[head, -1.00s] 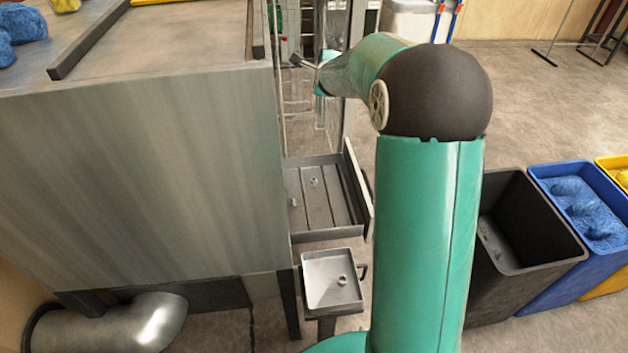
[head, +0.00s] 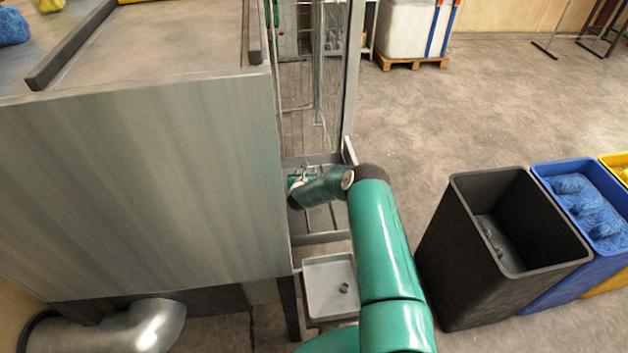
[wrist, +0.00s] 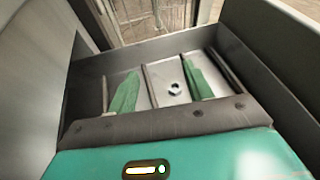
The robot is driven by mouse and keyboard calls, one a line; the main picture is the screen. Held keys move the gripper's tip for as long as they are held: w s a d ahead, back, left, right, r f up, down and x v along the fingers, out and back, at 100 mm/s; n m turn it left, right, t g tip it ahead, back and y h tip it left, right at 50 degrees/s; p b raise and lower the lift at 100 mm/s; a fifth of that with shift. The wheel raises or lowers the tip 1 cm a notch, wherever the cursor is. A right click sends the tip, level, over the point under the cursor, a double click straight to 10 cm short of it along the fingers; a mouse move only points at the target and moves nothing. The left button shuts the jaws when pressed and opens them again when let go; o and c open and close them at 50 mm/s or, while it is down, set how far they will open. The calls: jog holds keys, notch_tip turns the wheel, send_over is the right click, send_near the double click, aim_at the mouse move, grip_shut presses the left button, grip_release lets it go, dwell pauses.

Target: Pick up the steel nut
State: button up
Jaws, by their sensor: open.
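A small steel nut (wrist: 174,88) lies on the floor of the slatted metal tray (wrist: 88,90), between two thin divider bars. In the wrist view it appears between the two green fingers of my gripper (wrist: 160,68), nearer the right one. The fingers are apart and empty, and I cannot tell their exact height above the nut. In the head view my gripper (head: 301,180) is over the same tray (head: 322,238), and my arm hides much of its inside, including the nut.
A smaller pan (head: 316,272) below holds a small round metal piece (head: 344,288). A tall metal cabinet (head: 140,190) stands close on the left. A black bin (head: 450,255) and a blue bin (head: 560,175) stand right. A wire-mesh panel (head: 300,100) rises behind the tray. Open floor lies at upper right.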

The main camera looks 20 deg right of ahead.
jog(key=s+f, duration=0.1)
jog(key=f, duration=0.1)
jog(key=s+f+m, duration=0.1)
jog(key=f, duration=0.1)
jog(key=s+f+m+h, duration=0.1)
jog(key=f, duration=0.1)
jog(key=shift+g, duration=0.4)
jog(key=shift+d+f+m, duration=0.1)
jog(key=shift+f+m, duration=0.2)
jog(key=shift+f, duration=0.1)
jog(key=shift+w+d, duration=0.1)
jog(key=shift+w+d+f, duration=0.3)
jog(key=shift+w, duration=0.25)
jog(key=shift+w+d, duration=0.1)
jog(key=shift+x, duration=2.6)
jog(key=c, duration=1.1)
